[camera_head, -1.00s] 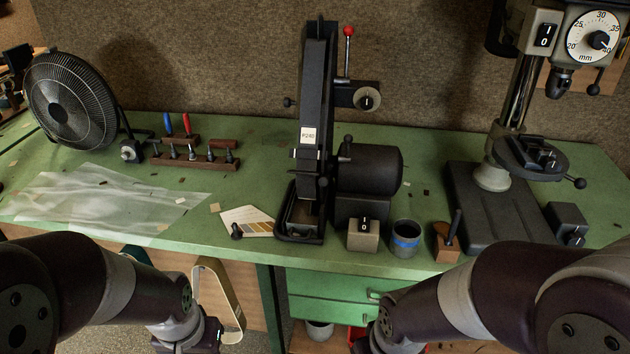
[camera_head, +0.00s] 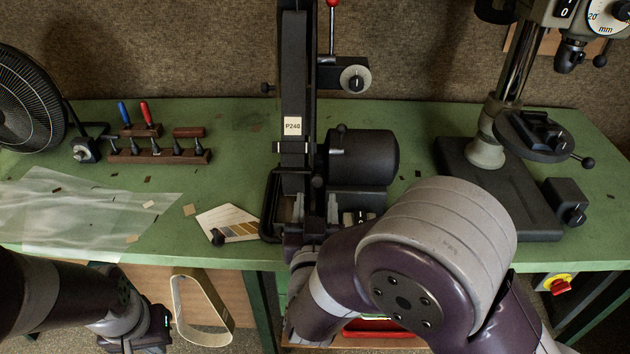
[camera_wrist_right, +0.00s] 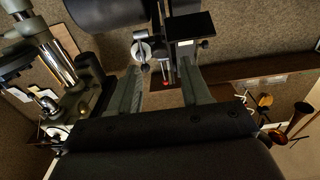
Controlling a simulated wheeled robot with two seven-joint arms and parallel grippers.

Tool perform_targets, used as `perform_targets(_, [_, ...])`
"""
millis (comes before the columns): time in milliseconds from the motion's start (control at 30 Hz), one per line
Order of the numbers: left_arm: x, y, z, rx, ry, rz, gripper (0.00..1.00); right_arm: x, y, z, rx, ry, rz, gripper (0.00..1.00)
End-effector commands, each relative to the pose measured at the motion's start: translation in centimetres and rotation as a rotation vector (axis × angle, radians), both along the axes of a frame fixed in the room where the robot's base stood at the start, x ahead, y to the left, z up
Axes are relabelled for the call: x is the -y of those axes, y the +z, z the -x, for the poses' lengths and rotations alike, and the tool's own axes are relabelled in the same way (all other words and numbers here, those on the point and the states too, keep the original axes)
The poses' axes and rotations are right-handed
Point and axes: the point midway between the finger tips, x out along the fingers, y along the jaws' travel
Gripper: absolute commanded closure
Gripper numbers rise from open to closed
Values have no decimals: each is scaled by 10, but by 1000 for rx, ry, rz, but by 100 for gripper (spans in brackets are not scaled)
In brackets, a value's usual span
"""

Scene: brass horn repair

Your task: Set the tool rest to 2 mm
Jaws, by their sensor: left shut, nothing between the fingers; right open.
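The belt grinder (camera_head: 294,75), with a P240 label, stands at the middle of the bench. A small ledge (camera_head: 292,148), possibly the tool rest, crosses its belt below the label. Its gap to the belt is too small to read. A flat black plate (camera_wrist_right: 190,25) shows beyond my fingers in the wrist view. The grinder's dial (camera_head: 355,78) is at its right and also shows in the wrist view (camera_wrist_right: 141,47). My right gripper (camera_head: 314,218) is at the grinder's base, open and empty, its fingers apart (camera_wrist_right: 163,88). My left gripper (camera_head: 150,345) is shut and empty before the bench.
The motor drum (camera_head: 363,157) is right of the belt. A drill press (camera_head: 500,190) stands at the right, a fan (camera_head: 28,100) and tool rack (camera_head: 160,155) at the left. A card (camera_head: 228,222) lies beside the grinder. My right arm hides the bench front.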

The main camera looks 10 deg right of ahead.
Motion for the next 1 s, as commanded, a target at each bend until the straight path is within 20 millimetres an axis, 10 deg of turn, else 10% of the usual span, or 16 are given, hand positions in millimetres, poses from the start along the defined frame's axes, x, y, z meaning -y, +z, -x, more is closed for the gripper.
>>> perform_targets(233, [0, 8, 0, 0, 0, 0, 100, 13, 1, -44, -2, 0, 0, 52])
perform_targets(633, [0, 9, 0, 0, 0, 0, 100, 15, 0, -54, -1, 3, 0, 52])
perform_targets(800, [0, 9, 0, 0, 0, 0, 100, 15, 0, -54, -1, 2, 0, 100])
perform_targets(1000, [0, 3, 0, 0, 0, 0, 100, 17, -6, -58, -2, 1, -2, 100])
